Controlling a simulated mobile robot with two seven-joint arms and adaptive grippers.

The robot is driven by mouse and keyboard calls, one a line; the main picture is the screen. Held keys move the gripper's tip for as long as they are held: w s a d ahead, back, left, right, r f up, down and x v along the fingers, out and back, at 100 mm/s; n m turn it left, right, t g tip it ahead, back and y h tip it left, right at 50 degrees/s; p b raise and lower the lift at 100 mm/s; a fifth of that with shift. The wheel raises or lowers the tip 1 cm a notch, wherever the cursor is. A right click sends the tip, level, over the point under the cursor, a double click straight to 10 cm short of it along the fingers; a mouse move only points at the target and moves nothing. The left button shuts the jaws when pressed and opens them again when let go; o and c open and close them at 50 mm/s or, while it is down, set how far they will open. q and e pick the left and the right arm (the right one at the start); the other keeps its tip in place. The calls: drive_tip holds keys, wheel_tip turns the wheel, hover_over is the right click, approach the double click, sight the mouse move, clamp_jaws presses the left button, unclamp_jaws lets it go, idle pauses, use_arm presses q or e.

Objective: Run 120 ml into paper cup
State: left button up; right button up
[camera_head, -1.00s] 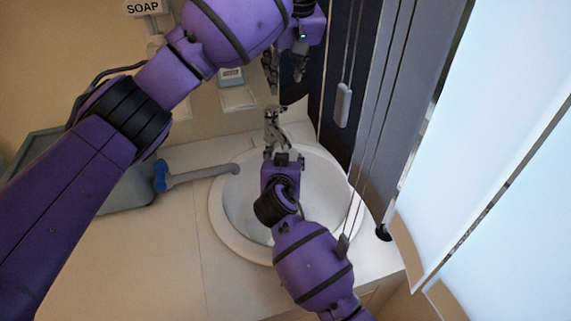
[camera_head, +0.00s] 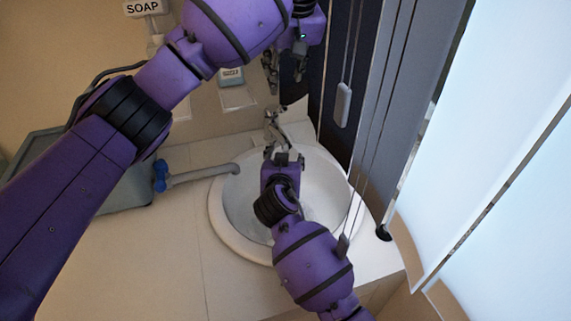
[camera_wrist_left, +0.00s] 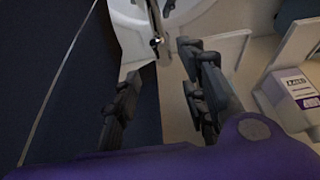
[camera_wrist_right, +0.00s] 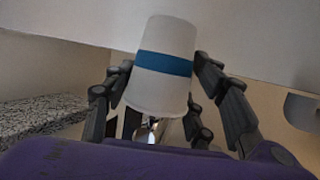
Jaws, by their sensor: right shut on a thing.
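The paper cup (camera_wrist_right: 167,65), white with a blue band, is between the fingers of my right gripper (camera_wrist_right: 153,100) in the right wrist view, which is shut on it. In the head view my right gripper (camera_head: 284,153) is over the sink beside the metal tap (camera_head: 272,122), and it mostly hides the cup. The tap also shows in the left wrist view (camera_wrist_left: 156,40). My left gripper (camera_head: 286,78) is above and behind the tap; its fingers (camera_wrist_left: 160,95) are apart with nothing between them. The water level in the cup is not visible.
The round white sink (camera_head: 222,215) is set in a pale counter (camera_head: 180,240). A grey pipe with a blue fitting (camera_head: 160,175) lies at its left. A small labelled box (camera_wrist_left: 293,98) stands near my left gripper. Dark and grey panels (camera_head: 395,110) close off the right.

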drive_tip(key=s, duration=0.7)
drive_tip(key=shift+s+a, duration=0.2)
drive_tip(key=shift+a, duration=0.1)
use_arm(q)
drive_tip(key=shift+c, duration=0.5)
